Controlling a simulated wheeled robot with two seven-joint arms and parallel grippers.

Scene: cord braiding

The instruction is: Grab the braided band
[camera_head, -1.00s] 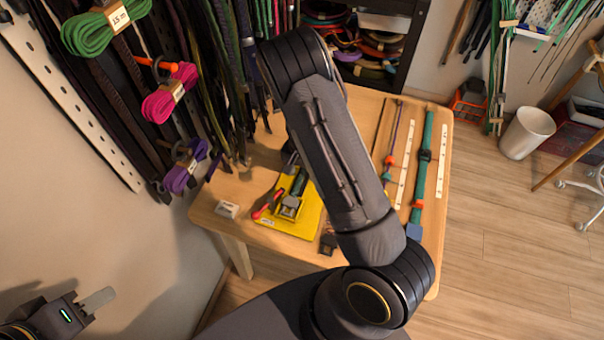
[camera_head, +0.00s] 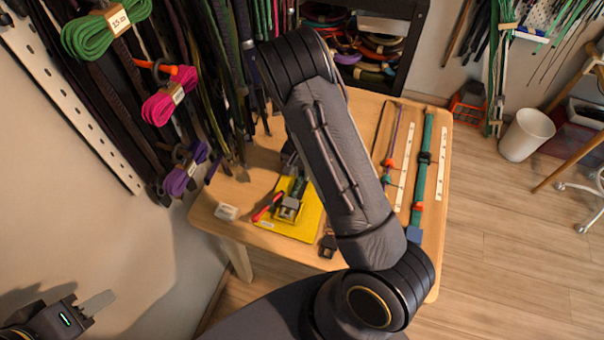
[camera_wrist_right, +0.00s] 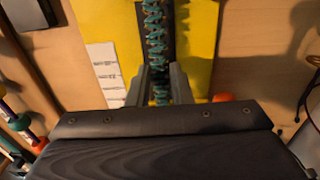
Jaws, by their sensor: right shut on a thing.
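The braided band (camera_wrist_right: 155,38) is a teal and dark braid. In the right wrist view it runs along a dark strip over the yellow board (camera_wrist_right: 203,45). My right gripper (camera_wrist_right: 159,80) is shut on the band, one finger on each side of it. In the head view the yellow board (camera_head: 305,222) lies on the table, and my right forearm hides part of the work area and most of the right gripper. My left gripper (camera_head: 92,303) is at the lower left, away from the table; its finger gap cannot be made out.
The wooden table (camera_head: 250,165) also holds a red-handled tool (camera_head: 267,207), a small white block (camera_head: 227,212), a teal strap (camera_head: 422,165) and white rulers (camera_head: 442,162). Cords hang at the left wall, including a pink bundle (camera_head: 168,97). A white bin (camera_head: 526,134) stands on the floor.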

